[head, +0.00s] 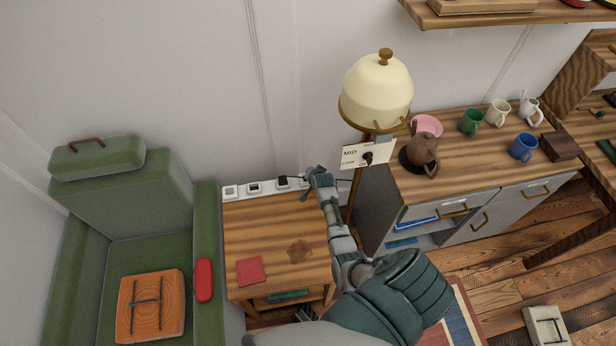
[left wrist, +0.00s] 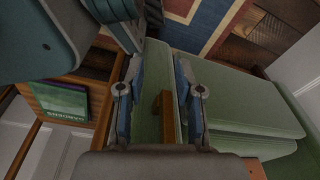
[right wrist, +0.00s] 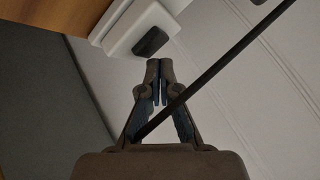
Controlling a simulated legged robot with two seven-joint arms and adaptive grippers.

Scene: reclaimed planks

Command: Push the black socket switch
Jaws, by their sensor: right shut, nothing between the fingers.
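The black switch (right wrist: 150,42) is a dark rocker on a white socket block (right wrist: 128,25) in the right wrist view. My right gripper (right wrist: 159,68) is shut and empty, its fingertips just below the switch in that picture; I cannot tell if they touch. In the head view, my right gripper (head: 312,176) is at the right end of a row of white sockets (head: 230,191) along the wall, hiding part of it. My left gripper (left wrist: 158,70) is open, with a brown bar (left wrist: 166,115) visible between its fingers; I cannot tell how far away it is.
A wooden side table (head: 255,225) holds a red book (head: 250,271) below the sockets. A lamp (head: 377,90) stands to the right. A thin dark bar (right wrist: 225,68) crosses close to my right fingers. A green armchair (head: 150,205) is at left.

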